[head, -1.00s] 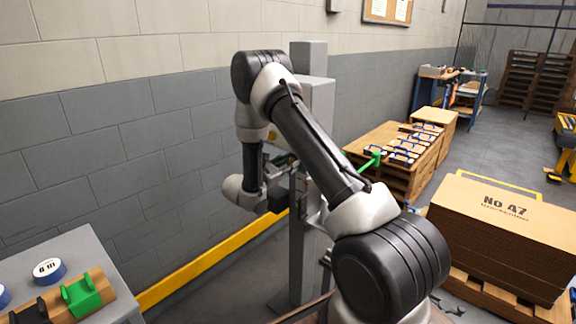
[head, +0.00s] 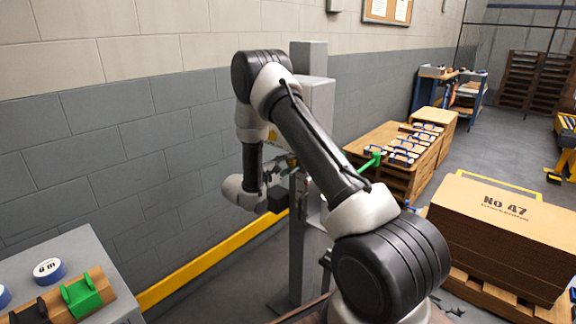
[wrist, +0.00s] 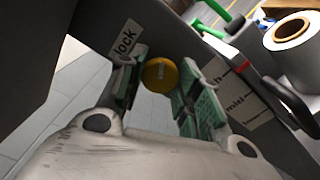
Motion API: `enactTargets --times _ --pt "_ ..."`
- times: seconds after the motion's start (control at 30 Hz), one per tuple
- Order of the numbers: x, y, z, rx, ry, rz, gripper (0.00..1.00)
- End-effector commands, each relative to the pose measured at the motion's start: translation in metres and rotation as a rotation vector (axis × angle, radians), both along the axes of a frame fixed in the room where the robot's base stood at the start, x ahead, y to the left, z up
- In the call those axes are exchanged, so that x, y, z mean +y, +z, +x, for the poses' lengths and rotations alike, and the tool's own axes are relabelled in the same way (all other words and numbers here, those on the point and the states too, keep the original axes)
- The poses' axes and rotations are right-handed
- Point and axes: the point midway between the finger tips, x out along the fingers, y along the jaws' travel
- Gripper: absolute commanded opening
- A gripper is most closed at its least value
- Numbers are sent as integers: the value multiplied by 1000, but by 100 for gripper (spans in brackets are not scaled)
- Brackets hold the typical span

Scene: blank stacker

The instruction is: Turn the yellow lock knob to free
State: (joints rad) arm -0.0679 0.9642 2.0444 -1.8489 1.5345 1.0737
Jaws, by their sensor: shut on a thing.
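The round yellow lock knob (wrist: 160,74) shows in the wrist view, between the two green-padded fingers of my gripper (wrist: 161,78). My gripper is shut on it, with one finger on either side. A white label reading "lock" (wrist: 126,39) is on the dark panel to the left of the knob. I cannot make out the knob clearly there.
A green-handled lever (head: 372,162) sticks out right of the column; it also shows in the wrist view (wrist: 222,30). A white roll (wrist: 296,38) is at the upper right there.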

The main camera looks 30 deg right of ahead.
Motion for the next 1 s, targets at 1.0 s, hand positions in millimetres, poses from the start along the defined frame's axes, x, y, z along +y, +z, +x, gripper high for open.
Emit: enactTargets --times 1.0 --pt "0 -2 -1 -540 -1 199 10"
